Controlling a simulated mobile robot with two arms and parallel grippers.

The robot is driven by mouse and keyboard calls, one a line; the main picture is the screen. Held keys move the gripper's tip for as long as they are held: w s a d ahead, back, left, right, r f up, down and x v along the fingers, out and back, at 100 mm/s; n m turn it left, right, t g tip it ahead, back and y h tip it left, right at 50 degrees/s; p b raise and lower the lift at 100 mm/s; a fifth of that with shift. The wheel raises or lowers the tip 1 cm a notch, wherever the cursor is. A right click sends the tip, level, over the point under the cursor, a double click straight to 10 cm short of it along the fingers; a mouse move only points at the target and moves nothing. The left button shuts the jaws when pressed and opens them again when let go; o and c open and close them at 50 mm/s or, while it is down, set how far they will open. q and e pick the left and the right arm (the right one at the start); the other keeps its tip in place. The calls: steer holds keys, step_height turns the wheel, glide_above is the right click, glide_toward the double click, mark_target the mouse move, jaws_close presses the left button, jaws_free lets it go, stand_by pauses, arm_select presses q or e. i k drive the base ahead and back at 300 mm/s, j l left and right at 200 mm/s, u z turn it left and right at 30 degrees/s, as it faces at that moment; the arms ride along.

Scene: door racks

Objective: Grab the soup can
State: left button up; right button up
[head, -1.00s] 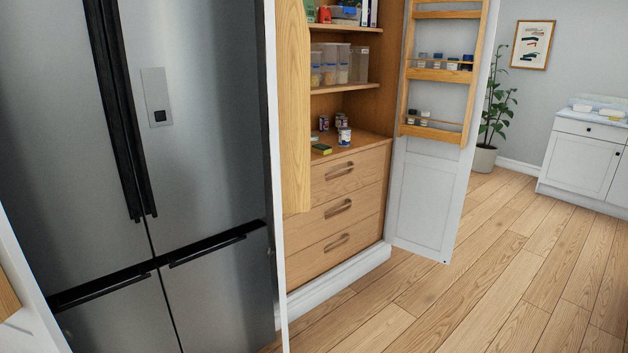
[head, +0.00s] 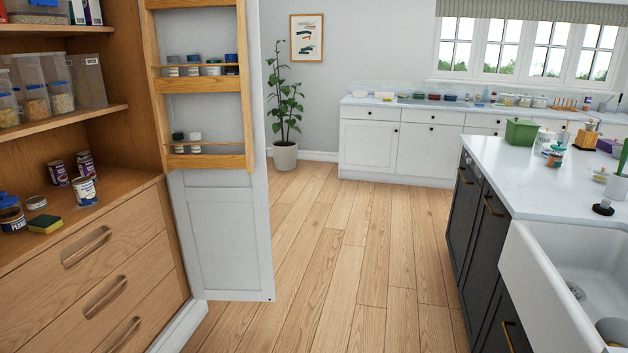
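Several cans stand on the wooden counter (head: 120,186) inside the open pantry, at the left of the head view. A can with a white and blue label (head: 84,191) stands nearest the front edge. Two dark-labelled cans stand behind it, one on the left (head: 58,173) and one on the right (head: 86,164). The labels are too small to tell which is the soup can. Neither of my grippers is in view.
An island with a white sink (head: 562,290) is at right. The wooden floor (head: 330,270) between is clear.

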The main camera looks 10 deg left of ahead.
mark_target(84, 186)
steer(key=i+u, duration=0.15)
steer(key=i, duration=0.3)
steer(key=i+l+u, duration=0.15)
steer(key=i, duration=0.25)
steer(key=i+l+u, duration=0.1)
steer(key=i, duration=0.3)
steer(key=i+l+u, duration=0.15)
steer(key=i, duration=0.3)
